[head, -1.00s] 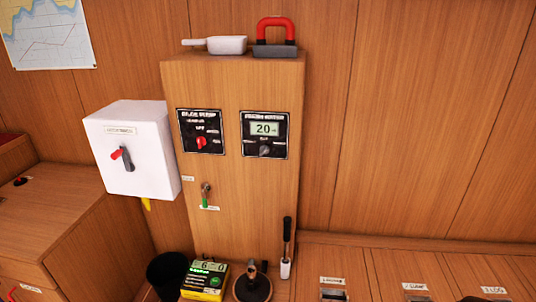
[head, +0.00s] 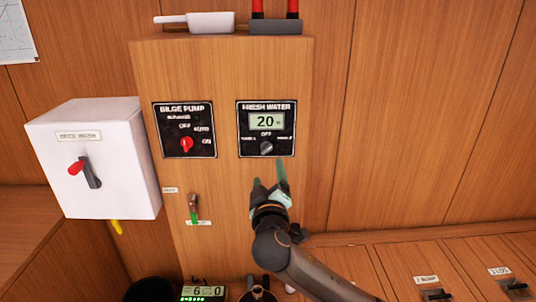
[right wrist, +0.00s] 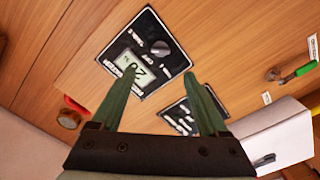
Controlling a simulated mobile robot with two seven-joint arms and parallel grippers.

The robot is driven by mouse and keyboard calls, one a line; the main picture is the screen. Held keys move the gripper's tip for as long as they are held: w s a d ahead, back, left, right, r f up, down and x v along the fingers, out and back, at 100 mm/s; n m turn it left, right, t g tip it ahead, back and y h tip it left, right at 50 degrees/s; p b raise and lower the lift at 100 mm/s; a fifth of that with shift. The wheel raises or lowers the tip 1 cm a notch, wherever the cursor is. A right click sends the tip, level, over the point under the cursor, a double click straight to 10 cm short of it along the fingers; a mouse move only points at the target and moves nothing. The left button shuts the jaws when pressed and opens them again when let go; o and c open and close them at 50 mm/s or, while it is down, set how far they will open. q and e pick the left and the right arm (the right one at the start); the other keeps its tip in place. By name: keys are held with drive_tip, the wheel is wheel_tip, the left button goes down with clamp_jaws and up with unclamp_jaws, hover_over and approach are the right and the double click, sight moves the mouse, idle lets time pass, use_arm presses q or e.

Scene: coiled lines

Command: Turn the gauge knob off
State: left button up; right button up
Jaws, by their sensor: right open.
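The gauge knob (head: 266,148) is a small grey knob low on the black fresh water panel (head: 246,141). The panel's display reads 20 and the word OFF shows just above the knob. The knob's pointer direction is too small to tell surely. In the right wrist view the knob (right wrist: 160,48) lies beyond and between the fingers. My right gripper (head: 269,171) is open and empty, just below the panel in the head view, apart from the knob. It also shows in the right wrist view (right wrist: 161,84). My left gripper is not in view.
The bilge pump panel (head: 172,138) with a red knob is to the left. A white switch box (head: 125,190) stands at left. A white scoop (head: 200,22) and a red-handled item (head: 290,27) sit on top.

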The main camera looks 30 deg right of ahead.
sight(267, 150)
drive_tip(key=x, duration=1.1)
drive_tip(key=shift+w, duration=0.1)
drive_tip(key=shift+c, duration=0.3)
clamp_jaws()
